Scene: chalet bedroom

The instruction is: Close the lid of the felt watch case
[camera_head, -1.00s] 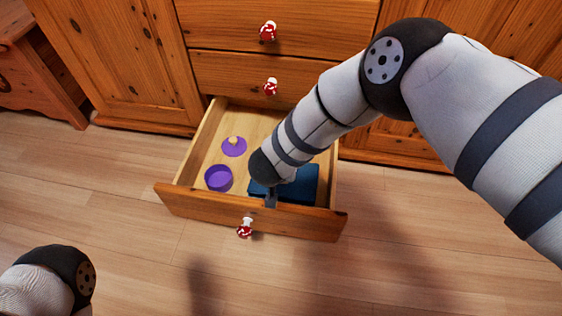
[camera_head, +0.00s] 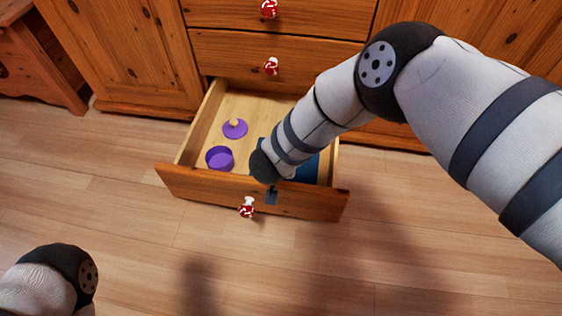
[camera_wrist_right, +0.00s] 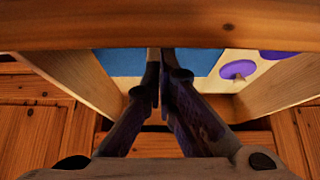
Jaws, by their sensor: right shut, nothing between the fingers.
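The blue watch case (camera_head: 308,170) lies in the right part of the open drawer (camera_head: 180,181), largely hidden by my right arm. I cannot tell how its lid stands. In the right wrist view blue surfaces of the case (camera_wrist_right: 200,61) show on both sides of my fingers. My right gripper (camera_head: 271,196) is shut and empty; in the head view it overlaps the drawer's front panel. In the wrist view its fingertips (camera_wrist_right: 160,52) end at the edge of a wooden board across the top. My left gripper is out of view.
A round purple container (camera_head: 219,158) and a purple lid (camera_head: 235,128) with a pale knob lie in the left part of the drawer. A red-and-white knob (camera_head: 247,208) sticks out from the drawer front. The wooden floor before it is clear.

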